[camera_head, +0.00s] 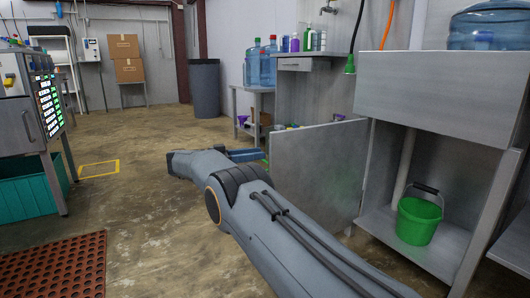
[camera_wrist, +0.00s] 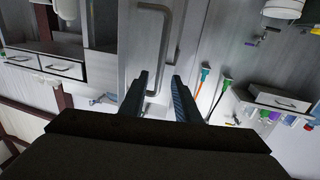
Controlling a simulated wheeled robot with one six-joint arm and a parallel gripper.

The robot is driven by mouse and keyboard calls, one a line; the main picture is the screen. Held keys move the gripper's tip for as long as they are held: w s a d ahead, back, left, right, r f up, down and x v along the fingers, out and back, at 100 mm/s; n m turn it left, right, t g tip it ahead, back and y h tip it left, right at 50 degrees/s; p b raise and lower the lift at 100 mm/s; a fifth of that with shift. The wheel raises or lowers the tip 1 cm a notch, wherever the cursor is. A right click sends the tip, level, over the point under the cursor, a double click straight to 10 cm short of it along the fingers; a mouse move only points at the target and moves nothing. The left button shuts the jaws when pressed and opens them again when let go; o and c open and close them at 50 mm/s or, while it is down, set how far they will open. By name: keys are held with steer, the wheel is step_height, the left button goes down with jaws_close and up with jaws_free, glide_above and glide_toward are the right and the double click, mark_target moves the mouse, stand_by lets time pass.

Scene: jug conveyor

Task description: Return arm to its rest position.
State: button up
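My arm (camera_head: 260,215) reaches from the bottom right toward the middle of the head view and bends to the left at its far end. My gripper (camera_head: 247,155) shows there as blue fingers close to the left edge of a grey panel door (camera_head: 318,172); I cannot tell if they touch. In the wrist view, the two fingers of my gripper (camera_wrist: 160,76) are apart with nothing held between them. A grey bar handle (camera_wrist: 168,40) on a grey surface lies beyond the fingertips.
A sink unit (camera_head: 440,95) with a green bucket (camera_head: 418,222) on its lower shelf stands at right. A grey machine (camera_head: 22,120) and a red-brown mat (camera_head: 55,275) are at left. A grey bin (camera_head: 205,90) stands at the back.

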steer(key=shift+v, duration=0.8)
